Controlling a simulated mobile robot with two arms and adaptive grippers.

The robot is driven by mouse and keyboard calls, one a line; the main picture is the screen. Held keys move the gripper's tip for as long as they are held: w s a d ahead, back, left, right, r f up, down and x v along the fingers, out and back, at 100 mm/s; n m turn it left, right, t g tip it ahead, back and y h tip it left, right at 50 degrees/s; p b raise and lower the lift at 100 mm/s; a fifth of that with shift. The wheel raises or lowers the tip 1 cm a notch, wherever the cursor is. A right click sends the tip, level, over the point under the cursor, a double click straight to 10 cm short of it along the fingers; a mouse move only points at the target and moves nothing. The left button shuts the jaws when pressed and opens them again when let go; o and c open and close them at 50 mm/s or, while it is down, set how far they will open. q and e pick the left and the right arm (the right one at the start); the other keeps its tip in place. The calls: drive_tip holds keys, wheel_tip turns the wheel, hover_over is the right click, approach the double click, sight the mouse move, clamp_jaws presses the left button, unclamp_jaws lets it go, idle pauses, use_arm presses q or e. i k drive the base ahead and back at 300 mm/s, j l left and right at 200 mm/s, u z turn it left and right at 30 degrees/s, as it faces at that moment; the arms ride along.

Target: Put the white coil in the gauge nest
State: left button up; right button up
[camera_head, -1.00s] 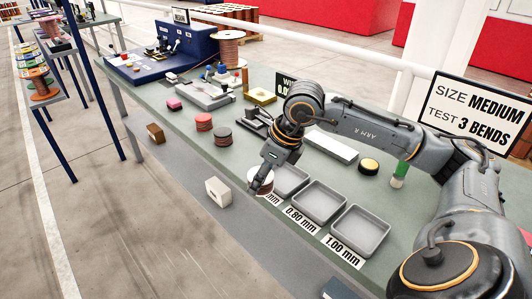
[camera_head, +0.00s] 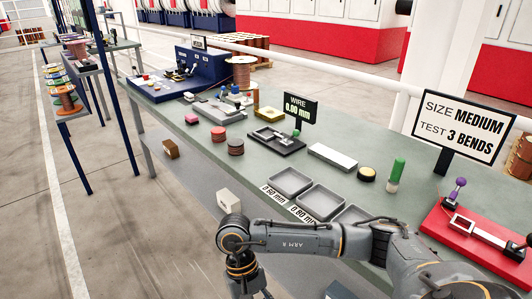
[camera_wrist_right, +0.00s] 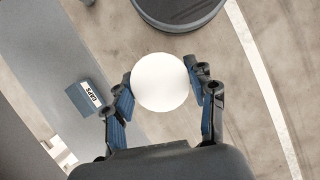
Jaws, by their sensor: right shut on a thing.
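The white coil (camera_wrist_right: 160,82) shows in the right wrist view as a pale round disc. My right gripper (camera_wrist_right: 162,88) is shut on it, with one finger at each side. In the head view my right arm reaches left across the table's front edge, and its gripper is cut off at the bottom, so the coil is hidden there. A black gauge (camera_head: 275,139) stands on the table below the sign reading WIRE 0.00 mm; I take it to hold the gauge nest, whose details are too small to tell. My left gripper is not in view.
Grey trays (camera_head: 320,202) with size labels line the table's front edge, partly behind my arm. Red (camera_head: 218,133) and brown (camera_head: 235,147) coil stacks stand left of the gauge. A white block (camera_head: 345,157), a black-and-yellow round (camera_head: 367,174) and a green-topped cylinder (camera_head: 396,175) stand right.

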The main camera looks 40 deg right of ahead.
sight(268, 134)
drive_tip(key=i+j, duration=0.15)
drive_tip(key=i, duration=0.2)
drive_tip(key=i+j, duration=0.1)
drive_tip(key=i, duration=0.3)
drive_tip(key=i+j, duration=0.15)
drive_tip(key=i, duration=0.2)
drive_tip(key=i+j+z, duration=0.4)
drive_tip(key=i, duration=0.15)
drive_tip(key=i+j+z, duration=0.4)
drive_tip(key=i+l, duration=0.05)
drive_tip(key=i, duration=0.05)
